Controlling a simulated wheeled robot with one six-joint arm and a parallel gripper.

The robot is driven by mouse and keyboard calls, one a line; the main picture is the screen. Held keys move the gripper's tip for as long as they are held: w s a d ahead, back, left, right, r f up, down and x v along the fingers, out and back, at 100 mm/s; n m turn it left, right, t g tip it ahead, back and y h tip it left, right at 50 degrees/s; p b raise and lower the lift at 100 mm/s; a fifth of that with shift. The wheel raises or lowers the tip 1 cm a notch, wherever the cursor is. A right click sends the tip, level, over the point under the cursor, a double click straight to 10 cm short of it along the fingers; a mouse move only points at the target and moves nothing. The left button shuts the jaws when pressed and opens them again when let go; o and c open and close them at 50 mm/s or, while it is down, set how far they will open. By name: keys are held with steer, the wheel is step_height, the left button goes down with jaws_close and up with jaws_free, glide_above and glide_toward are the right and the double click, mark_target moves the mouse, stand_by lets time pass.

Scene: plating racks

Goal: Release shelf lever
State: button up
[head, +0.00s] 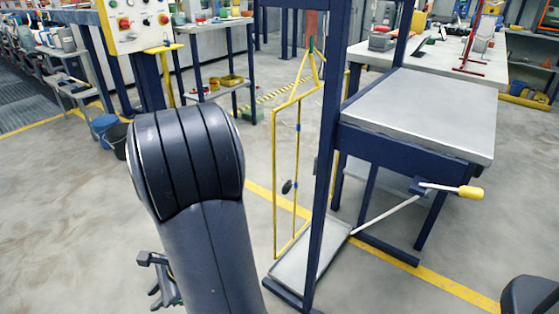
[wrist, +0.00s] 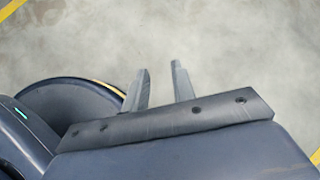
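The shelf lever (head: 440,187) is a short metal rod with a yellow grip at its end. It sticks out to the right from a dark blue bracket below the front edge of the grey shelf (head: 420,110), close to level. My gripper (head: 150,277) is low at the left in the head view, partly hidden by my arm and well apart from the lever. In the wrist view my gripper (wrist: 160,68) has its two fingers apart, with only bare floor between them. The lever does not show in the wrist view.
A yellow wire rack (head: 275,170) hangs by the blue frame post (head: 325,150), between my arm and the shelf. A grey tray (head: 312,255) sits low at the frame's foot. Two buckets (head: 108,130) stand at the left. Floor in front is clear.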

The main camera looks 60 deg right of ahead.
steer(key=d+r+m+t+y, duration=0.1)
steer(key=r, duration=0.1)
steer(key=w+r+m+t+p, duration=0.1)
steer(key=m, duration=0.1)
steer(key=d+r+m+t+y, duration=0.1)
steer(key=r+m+t, duration=0.1)
steer(key=shift+w+d+r+y+p, duration=0.3)
steer(key=shift+w+d, duration=0.05)
steer(key=shift+w, duration=0.05)
steer(key=shift+c, duration=1.4)
steer(key=d+r+m+t, duration=0.1)
steer(key=d+r+t, duration=0.1)
steer(key=d+r+m+t+p, duration=0.1)
steer(key=d+r+m, duration=0.1)
steer(key=d+r+m+t, duration=0.2)
steer(key=shift+w+d+r+t+h+p, duration=0.2)
steer(key=shift+w+d+t+h+p, duration=0.1)
steer(key=shift+h, duration=0.1)
jaws_close()
steer(key=s+d+r+m+t+h, duration=0.2)
steer(key=d+r+m+t+h, duration=0.1)
steer(key=d, duration=0.2)
steer(key=s+d+r+m+t+h+p, duration=0.1)
steer(key=s+d+r+m+t+h, duration=0.2)
steer(key=d, duration=0.3)
steer(key=shift+s+d+r+m+t+p, duration=0.15)
steer(key=shift+s+r+m+t+p, duration=0.15)
steer(key=shift+r+m+t, duration=0.4)
